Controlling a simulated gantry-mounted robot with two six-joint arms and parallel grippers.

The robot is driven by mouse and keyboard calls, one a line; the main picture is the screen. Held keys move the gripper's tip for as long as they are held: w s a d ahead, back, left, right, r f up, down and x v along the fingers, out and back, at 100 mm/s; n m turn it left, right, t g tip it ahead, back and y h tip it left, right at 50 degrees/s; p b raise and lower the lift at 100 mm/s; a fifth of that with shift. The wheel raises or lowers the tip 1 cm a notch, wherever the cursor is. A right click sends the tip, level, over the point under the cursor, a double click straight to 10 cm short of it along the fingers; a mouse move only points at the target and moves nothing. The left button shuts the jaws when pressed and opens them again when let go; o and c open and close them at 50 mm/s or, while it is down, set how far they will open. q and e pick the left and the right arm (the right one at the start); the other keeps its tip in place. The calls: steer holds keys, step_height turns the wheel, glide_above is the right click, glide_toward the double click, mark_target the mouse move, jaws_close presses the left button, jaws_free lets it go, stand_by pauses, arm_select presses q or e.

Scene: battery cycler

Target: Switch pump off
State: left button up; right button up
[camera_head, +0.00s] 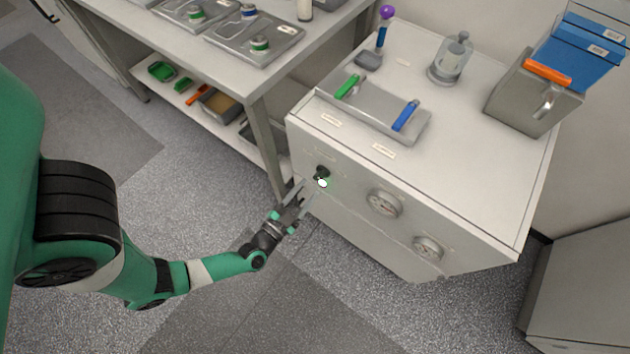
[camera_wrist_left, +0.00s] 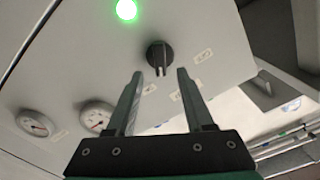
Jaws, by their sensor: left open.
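The pump switch is a dark round knob (camera_head: 321,172) on the front panel of the white cabinet (camera_head: 470,240). It also shows in the left wrist view as a black knob (camera_wrist_left: 160,54) with a raised grip bar. My left gripper (camera_head: 309,188) is open in front of the panel. In the wrist view its fingers (camera_wrist_left: 160,74) point at the knob, one on each side, with nothing between the tips. I cannot tell the exact gap to the panel. My right gripper is not in view.
Two gauges (camera_head: 384,204) (camera_head: 428,248) are on the same panel, right of the knob. A tray (camera_head: 375,112) with green- and blue-handled tools lies on the cabinet top. A workbench (camera_head: 255,80) stands to the left. The floor before the panel is clear.

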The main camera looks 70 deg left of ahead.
mark_target(317, 179)
arm_select(q)
steer(key=b+x, duration=0.1)
steer(key=x, duration=0.3)
steer(key=shift+w+a, duration=0.2)
steer(key=shift+w, duration=0.1)
jaws_close()
